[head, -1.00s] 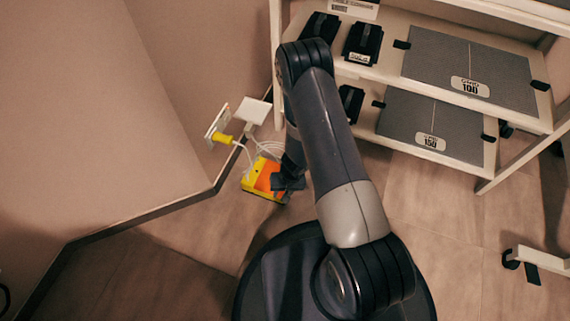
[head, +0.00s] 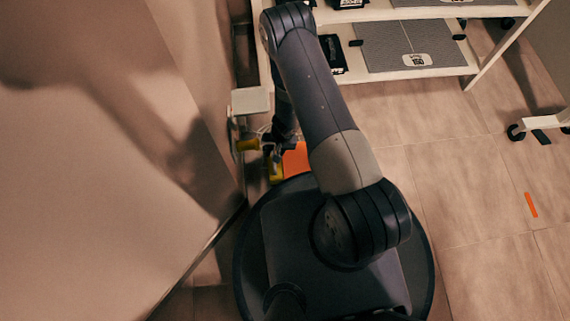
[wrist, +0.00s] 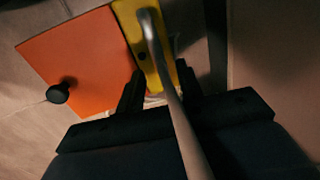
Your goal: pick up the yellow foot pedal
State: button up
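The foot pedal shows an orange plate (head: 295,160) and a yellow part (head: 276,174) on the floor beside the wall, partly hidden by my arm and base. In the wrist view, the orange plate (wrist: 85,58) has a black knob, and the yellow part (wrist: 128,18) lies beside it. My gripper (head: 274,146) is low at the pedal. In the wrist view, my gripper's fingers (wrist: 160,72) are apart, one on either side of the yellow part's near end. Whether they touch it is unclear.
A white box (head: 250,101) and a yellow plug (head: 247,145) are on the wall close to my gripper. A white shelf (head: 395,14) with grey plates stands behind. The wall closes off the left. Open floor (head: 470,190) lies to the right.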

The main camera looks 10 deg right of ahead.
aim_at(273, 154)
jog(key=f, duration=0.1)
jog(key=a+f+b, duration=0.1)
jog(key=f, duration=0.1)
jog(key=shift+w+f, duration=0.1)
grip_shut()
jog(key=shift+d, duration=0.1)
dwell(1.2)
